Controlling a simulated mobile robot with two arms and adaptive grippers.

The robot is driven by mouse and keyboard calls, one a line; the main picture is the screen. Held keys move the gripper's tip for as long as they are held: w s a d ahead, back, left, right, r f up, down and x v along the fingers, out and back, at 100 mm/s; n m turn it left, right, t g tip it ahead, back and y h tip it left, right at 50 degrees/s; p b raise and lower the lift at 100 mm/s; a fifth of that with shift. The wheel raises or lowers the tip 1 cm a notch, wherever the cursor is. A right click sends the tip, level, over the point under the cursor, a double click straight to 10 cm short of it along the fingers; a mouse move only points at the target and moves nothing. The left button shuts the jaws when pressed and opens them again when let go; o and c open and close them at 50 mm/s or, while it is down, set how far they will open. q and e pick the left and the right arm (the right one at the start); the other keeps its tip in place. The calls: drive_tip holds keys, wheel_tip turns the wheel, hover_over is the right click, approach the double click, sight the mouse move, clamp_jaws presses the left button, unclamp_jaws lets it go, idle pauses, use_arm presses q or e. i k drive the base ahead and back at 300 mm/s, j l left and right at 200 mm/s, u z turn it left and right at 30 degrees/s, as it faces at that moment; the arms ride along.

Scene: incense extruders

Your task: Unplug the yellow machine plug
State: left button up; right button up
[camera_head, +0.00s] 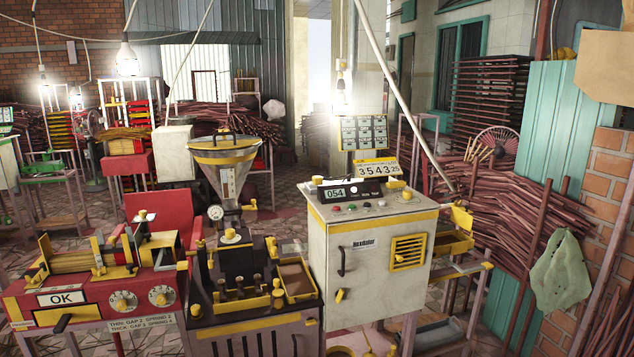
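No yellow plug can be made out with certainty. A cream cabinet machine (366,270) with yellow edges stands right of centre. It has a display and buttons on top, a dark handle and a yellow vent grille (408,252). A small yellow piece (339,295) sits low on its front. A yellow block (407,194) is on its top right. A yellow fitting (461,217) is at its right side, near the lower end of a slanted pale pole or cable. I cannot tell whether any of these is the plug. Neither of my grippers is in view.
A dark machine with a metal hopper (225,165) stands left of the cabinet. A red machine (95,300) with an OK sign and dials is at the left. Bundles of sticks (485,215) and a brick wall crowd the right. Tiled floor shows between the machines.

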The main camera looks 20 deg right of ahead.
sight(317, 180)
drive_tip(key=i+j+z, duration=0.2)
drive_tip(key=i, duration=0.5)
drive_tip(key=i+j+z, duration=0.25)
drive_tip(key=i+j, duration=0.2)
drive_tip(key=i, duration=0.2)
drive_tip(key=i+j+z, duration=0.2)
drive_tip(key=i+j, duration=0.35)
drive_tip(key=i, duration=0.1)
